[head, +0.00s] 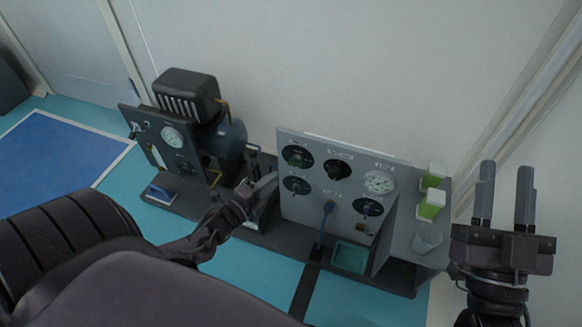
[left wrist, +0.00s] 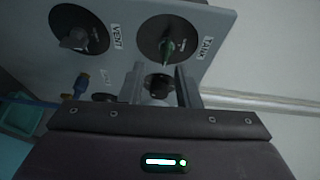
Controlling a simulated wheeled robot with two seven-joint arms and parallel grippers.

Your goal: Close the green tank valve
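The green tank valve (head: 297,156) is the round dial with a green handle at the upper left of the grey panel. In the left wrist view its green handle (left wrist: 167,47) stands out from a black disc beside a "TANK" label. My left gripper (head: 262,187) is at the panel's left edge in the head view. In the left wrist view its fingers (left wrist: 160,78) are apart and empty, just below the valve, with no visible contact. My right gripper (head: 504,195) is open and empty at the far right, pointing up.
The vent knob (left wrist: 78,32) is beside the tank valve. Other knobs and a gauge (head: 379,182) are on the panel. A compressor unit (head: 187,95) stands left. A teal tray (head: 350,257) lies in front.

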